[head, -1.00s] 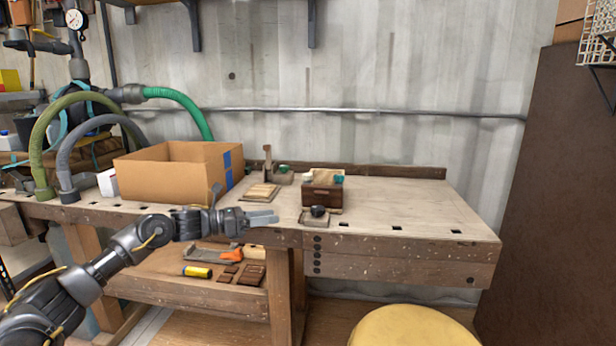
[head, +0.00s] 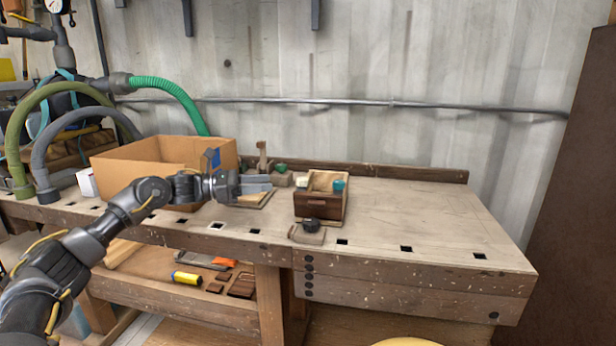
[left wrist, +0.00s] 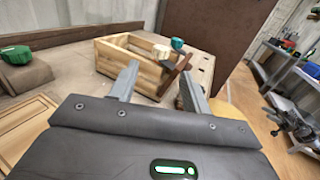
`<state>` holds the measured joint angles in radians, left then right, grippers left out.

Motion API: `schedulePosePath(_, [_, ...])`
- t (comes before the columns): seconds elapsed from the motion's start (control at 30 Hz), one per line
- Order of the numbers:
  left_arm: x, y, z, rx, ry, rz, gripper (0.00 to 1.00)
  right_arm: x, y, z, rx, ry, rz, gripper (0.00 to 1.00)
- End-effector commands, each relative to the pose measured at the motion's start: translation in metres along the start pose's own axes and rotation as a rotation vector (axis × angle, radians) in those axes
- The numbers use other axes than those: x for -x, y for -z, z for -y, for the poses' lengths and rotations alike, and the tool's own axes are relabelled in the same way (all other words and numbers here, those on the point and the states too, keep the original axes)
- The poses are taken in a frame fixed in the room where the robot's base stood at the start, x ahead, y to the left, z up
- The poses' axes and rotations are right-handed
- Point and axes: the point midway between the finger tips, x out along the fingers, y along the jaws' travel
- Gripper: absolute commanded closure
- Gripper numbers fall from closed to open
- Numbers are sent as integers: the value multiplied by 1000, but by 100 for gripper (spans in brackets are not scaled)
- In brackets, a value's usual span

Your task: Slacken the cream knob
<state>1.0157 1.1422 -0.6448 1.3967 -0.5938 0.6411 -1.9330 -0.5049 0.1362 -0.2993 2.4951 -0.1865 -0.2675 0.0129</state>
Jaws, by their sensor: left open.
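The cream knob (head: 302,183) is on the left side of a small wooden box (head: 322,208) on the workbench. In the left wrist view the cream knob (left wrist: 162,52) sits beside a teal knob (left wrist: 177,43) at the box's (left wrist: 110,60) near end, close to a dark wooden piece. The teal knob also shows in the head view (head: 338,185). My left gripper (head: 262,184) is left of the box, apart from it. In the left wrist view its two fingers (left wrist: 158,80) are spread and empty, with the knob ahead between them. My right gripper is out of view.
A cardboard box (head: 130,167) stands left, behind my left arm. A block with a black knob (head: 311,226) lies before the wooden box. A green knob (head: 281,168) and a wooden block stand behind. The bench top (head: 420,215) is clear on the right.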

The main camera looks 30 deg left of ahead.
Motion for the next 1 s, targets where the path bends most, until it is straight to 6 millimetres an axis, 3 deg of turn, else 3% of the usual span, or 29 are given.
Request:
schedulePosePath(0.27, [-25, -1, 1, -1, 11, 4, 52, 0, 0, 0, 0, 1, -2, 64])
schedulePosePath(0.7, [-97, 0, 1, 1, 5, 2, 52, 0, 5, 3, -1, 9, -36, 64])
schedulePosePath(1.0, [-112, 0, 1, 0, 5, 0, 52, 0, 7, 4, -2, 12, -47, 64])
